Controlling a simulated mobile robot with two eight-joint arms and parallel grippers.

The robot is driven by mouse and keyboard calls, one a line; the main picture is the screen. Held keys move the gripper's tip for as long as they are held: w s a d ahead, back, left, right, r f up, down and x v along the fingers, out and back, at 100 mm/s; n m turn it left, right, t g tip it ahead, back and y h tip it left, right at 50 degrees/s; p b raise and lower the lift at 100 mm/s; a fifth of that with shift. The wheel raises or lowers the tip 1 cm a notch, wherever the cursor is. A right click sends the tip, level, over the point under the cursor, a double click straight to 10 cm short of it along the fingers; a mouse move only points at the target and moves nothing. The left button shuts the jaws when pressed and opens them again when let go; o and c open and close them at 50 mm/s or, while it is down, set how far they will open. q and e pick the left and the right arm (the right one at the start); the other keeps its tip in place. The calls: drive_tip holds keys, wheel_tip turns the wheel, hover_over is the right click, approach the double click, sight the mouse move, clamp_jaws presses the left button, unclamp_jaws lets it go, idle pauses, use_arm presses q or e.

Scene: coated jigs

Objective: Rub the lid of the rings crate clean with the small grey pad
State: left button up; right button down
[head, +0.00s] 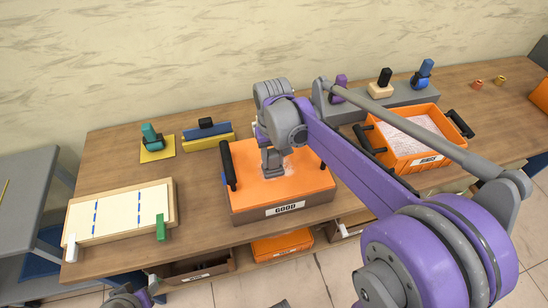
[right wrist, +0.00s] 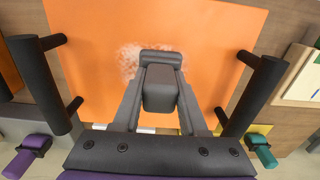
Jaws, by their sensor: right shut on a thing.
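An orange lid (head: 312,180) lies flat on a brown crate (head: 250,214) whose front label reads GOOD. A pale, whitish smudge (right wrist: 128,60) shows on the lid around the far end of the pad. My right gripper (head: 272,160) points down over the middle of the lid. It is shut on the small grey pad (right wrist: 160,90), which shows between its fingers in the right wrist view. The pad is at the lid; firm contact cannot be told.
Black bar handles (head: 229,165) stand at the lid's sides. An open orange crate (head: 402,163) with pale contents stands right. A cream board (head: 108,212) lies left. Behind are a teal-handled tool (head: 151,136), a blue-and-yellow block (head: 206,134) and a grey rack (head: 400,97) of knobbed pieces.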

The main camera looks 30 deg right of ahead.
drive_tip(key=shift+w+r+p, duration=0.1)
drive_tip(key=shift+r+p, duration=1.9)
drive_tip(key=shift+r, duration=1.55)
use_arm(q)
drive_tip(key=r, duration=0.1)
drive_tip(key=w+r, duration=0.1)
drive_tip(key=r, duration=0.1)
drive_tip(key=w+r, duration=0.1)
drive_tip(key=r, duration=0.1)
drive_tip(key=shift+r, duration=0.1)
use_arm(e)
drive_tip(key=shift+f, duration=0.1)
use_arm(q)
drive_tip(key=shift+s, duration=0.1)
